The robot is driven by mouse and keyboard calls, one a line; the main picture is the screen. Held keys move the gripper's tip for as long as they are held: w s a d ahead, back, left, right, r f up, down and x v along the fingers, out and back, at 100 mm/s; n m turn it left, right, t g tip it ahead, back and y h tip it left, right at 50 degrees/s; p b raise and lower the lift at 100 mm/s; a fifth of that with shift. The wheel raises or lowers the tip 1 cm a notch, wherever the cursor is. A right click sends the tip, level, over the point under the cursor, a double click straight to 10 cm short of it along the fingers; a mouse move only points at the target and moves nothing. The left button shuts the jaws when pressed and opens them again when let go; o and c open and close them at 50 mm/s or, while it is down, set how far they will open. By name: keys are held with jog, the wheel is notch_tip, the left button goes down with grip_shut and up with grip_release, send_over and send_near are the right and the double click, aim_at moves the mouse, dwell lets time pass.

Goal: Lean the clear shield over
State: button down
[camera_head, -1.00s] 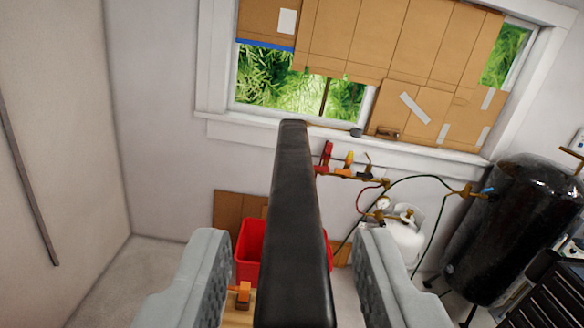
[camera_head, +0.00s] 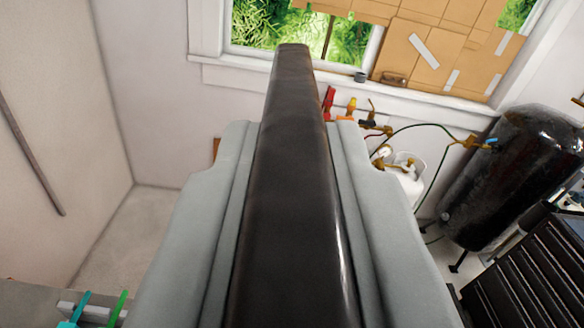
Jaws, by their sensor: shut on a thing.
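My gripper (camera_head: 293,128) is shut on this bar, with one grey finger pressed against each side. The bar may be an edge or frame of the clear shield, but I cannot tell. No clear pane can be made out. The bar and fingers hide much of the space behind them.
A teal rod (camera_head: 75,310) and a green rod (camera_head: 118,309) show with a pale holder at the lower left. A black tank (camera_head: 512,170), a white cylinder (camera_head: 402,178) and a dark tool chest (camera_head: 525,270) stand at the right.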

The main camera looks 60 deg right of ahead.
jog(key=shift+s+d+r+m, duration=0.1)
jog(key=shift+s+d+m, duration=0.2)
jog(key=shift+s+m, duration=0.15)
jog(key=s+d+f+m, duration=0.1)
jog(key=s+d+m, duration=0.2)
jog(key=s, duration=0.3)
jog(key=shift+s+d+m, duration=0.35)
jog(key=shift+s+d, duration=0.05)
jog(key=shift+d, duration=0.35)
jog(key=c, duration=1.4)
grip_release()
jog(key=shift+o, duration=0.2)
jog(key=shift+s, duration=0.1)
jog(key=v, duration=1.7)
